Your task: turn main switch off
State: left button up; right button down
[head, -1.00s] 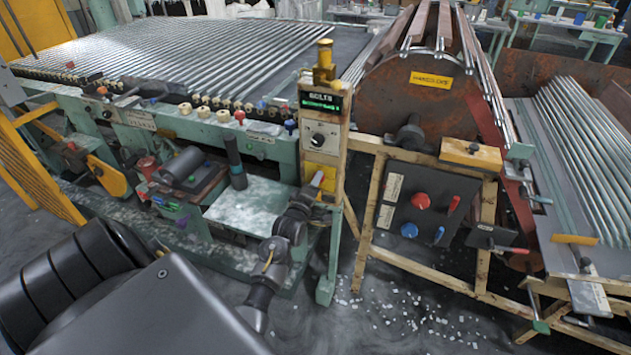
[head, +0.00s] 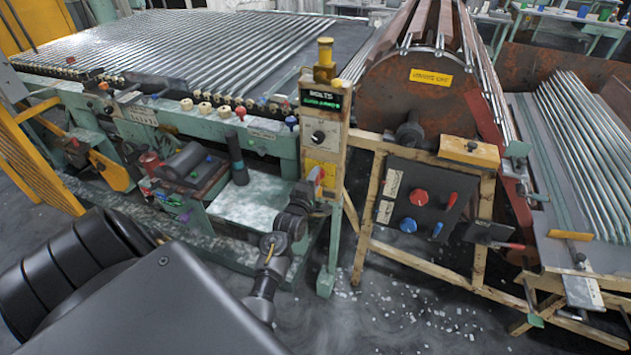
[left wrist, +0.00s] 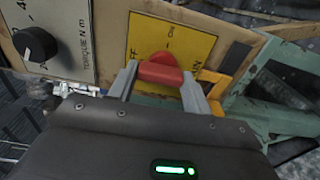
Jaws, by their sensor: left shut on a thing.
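The main switch is a red handle (left wrist: 160,70) on a yellow plate (left wrist: 185,40) with partly hidden lettering. My left gripper (left wrist: 158,80) has one finger on each side of the red handle and is shut on it. In the head view, the yellow plate (head: 322,168) is low on the post of the control box. My left gripper (head: 312,184) is at the plate, with a bit of red showing there. Most of the handle is hidden in the head view. My right gripper is not in view.
Above the plate are a black torque knob (head: 318,137) and a lit display (head: 321,99). A dark panel (head: 412,205) with red and blue controls stands to the right. A green bench (head: 255,200) is to the left. Small pale bits litter the floor.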

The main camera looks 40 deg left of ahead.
pick_arm(q)
jog(key=o, duration=1)
jog(key=b+v, duration=0.1)
jog(key=v, duration=0.9)
jog(key=shift+s+d, duration=0.2)
jog(key=shift+s, duration=0.15)
